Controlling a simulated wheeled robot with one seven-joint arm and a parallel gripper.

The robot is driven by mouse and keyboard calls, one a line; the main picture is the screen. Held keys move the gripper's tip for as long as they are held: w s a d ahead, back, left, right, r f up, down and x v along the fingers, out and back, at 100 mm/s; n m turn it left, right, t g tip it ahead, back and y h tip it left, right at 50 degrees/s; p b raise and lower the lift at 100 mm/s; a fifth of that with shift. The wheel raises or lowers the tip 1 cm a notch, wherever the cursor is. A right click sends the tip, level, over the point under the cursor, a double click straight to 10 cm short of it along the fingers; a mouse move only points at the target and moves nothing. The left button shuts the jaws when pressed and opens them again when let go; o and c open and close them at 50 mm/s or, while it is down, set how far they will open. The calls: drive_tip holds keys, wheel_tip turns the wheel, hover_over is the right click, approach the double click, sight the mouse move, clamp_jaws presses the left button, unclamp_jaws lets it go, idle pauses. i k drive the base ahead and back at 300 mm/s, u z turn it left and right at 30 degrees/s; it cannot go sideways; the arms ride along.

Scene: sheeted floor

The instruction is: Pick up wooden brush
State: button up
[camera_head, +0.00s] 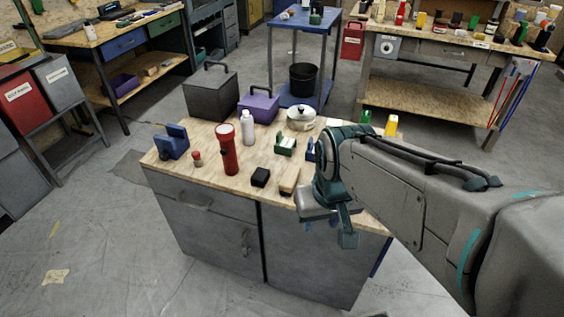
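A light wooden block with a dark underside, which looks like the wooden brush (289,180), lies on the wooden top of the grey cabinet (213,185), near its front edge. My gripper (334,226) hangs to the right of the brush, by the cabinet's front right edge, and does not touch it. One teal finger points down; the other is mostly hidden, so its opening is unclear. I see nothing held in it.
A black block (261,177) lies just left of the brush, and a red flashlight (227,150) stands farther left. A green-and-white item (285,145) lies behind. A white bottle (248,128), pot (301,118) and toolboxes stand farther back. My arm hides the right side.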

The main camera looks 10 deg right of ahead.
sight(287, 184)
drive_tip(key=k, duration=0.2)
drive_tip(key=u, duration=1.6)
drive_tip(key=i, duration=1.1)
drive_tip(key=z, duration=2.05)
